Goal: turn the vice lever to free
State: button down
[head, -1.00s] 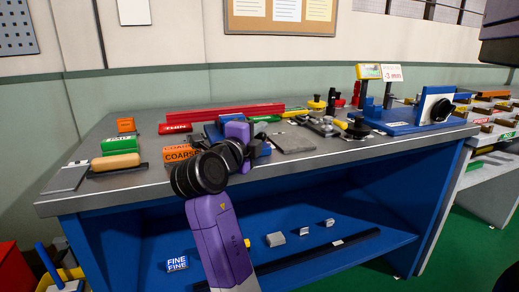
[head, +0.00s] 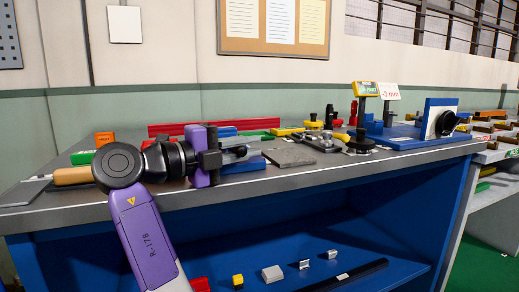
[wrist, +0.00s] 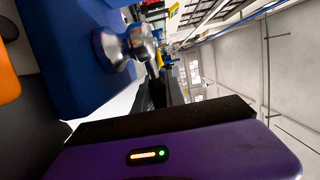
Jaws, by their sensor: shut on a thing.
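The blue vice (head: 243,166) stands at the front edge of the workbench, partly hidden behind my gripper. In the wrist view its blue body (wrist: 70,50) fills the upper left. The vice lever, a silver bar with a rounded knob (wrist: 112,48), sticks out from that blue body. My gripper (head: 228,154) is at the front of the vice, pointing right along the bench edge. It is shut on the lever; the grip itself is mostly hidden, and the lever's exact angle cannot be told.
A grey plate (head: 290,157) lies right of the vice, with small tools behind it. A wooden-handled file (head: 73,176) lies at the left. A blue fixture with a dial (head: 440,120) stands at the right. The lower shelf (head: 335,255) holds several small blocks.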

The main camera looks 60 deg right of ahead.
aim_at(232, 150)
dwell(0.3)
jog(key=c, duration=1.7)
grip_release()
jog(key=shift+d, duration=0.1)
jog(key=shift+p+v, duration=0.85)
jog(key=shift+v, duration=3.1)
